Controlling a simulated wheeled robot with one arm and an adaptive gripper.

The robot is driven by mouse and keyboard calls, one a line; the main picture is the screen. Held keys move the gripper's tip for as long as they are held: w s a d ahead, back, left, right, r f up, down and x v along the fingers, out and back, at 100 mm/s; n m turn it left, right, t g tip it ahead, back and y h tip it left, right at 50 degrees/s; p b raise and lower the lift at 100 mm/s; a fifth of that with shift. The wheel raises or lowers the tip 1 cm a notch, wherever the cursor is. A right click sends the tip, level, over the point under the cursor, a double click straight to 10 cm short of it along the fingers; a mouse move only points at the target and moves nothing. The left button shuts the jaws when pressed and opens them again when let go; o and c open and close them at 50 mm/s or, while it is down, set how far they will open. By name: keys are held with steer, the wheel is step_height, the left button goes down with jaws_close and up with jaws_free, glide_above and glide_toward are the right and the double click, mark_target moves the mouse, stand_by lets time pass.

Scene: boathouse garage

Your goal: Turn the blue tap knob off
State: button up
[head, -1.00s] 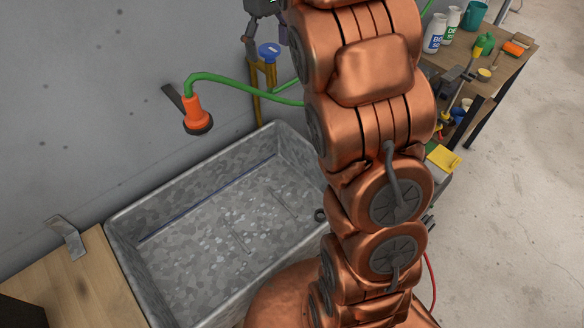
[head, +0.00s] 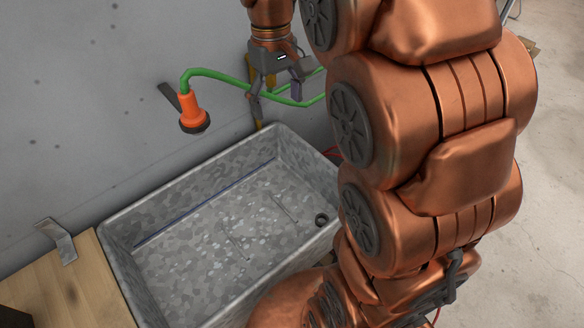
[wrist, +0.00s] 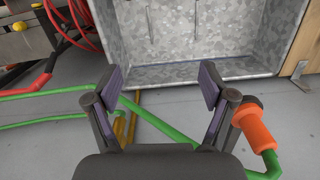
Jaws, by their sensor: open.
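The blue tap knob is not visible in either view now; my gripper covers the spot where it showed in the earlier head view. In the wrist view the brass pipe (wrist: 133,117) stands between the open fingers, nearer the left one. My gripper (wrist: 153,92) is open with nothing between its fingertips that I can see held. Whether a finger touches the tap, I cannot tell.
A green hose (head: 215,76) with an orange nozzle (head: 193,108) runs along the wall beside my gripper. A galvanised sink (head: 225,225) lies below. A wooden counter (head: 85,285) is at lower left. A red coiled hose (wrist: 75,22) shows in the wrist view.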

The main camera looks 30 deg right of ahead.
steer(key=s+a+f+m+b, duration=0.1)
steer(key=s+a+f+b, duration=0.1)
steer(key=s+f, duration=0.5)
steer(key=s+a, duration=0.1)
steer(key=s, duration=0.2)
steer(key=shift+s, duration=0.35)
steer(key=s+a+f, duration=0.2)
steer(key=s+f, duration=0.4)
steer(key=s, duration=0.5)
steer(key=shift+s+f+g, duration=0.15)
steer(key=shift+s+g, duration=0.15)
steer(key=shift+g, duration=0.1)
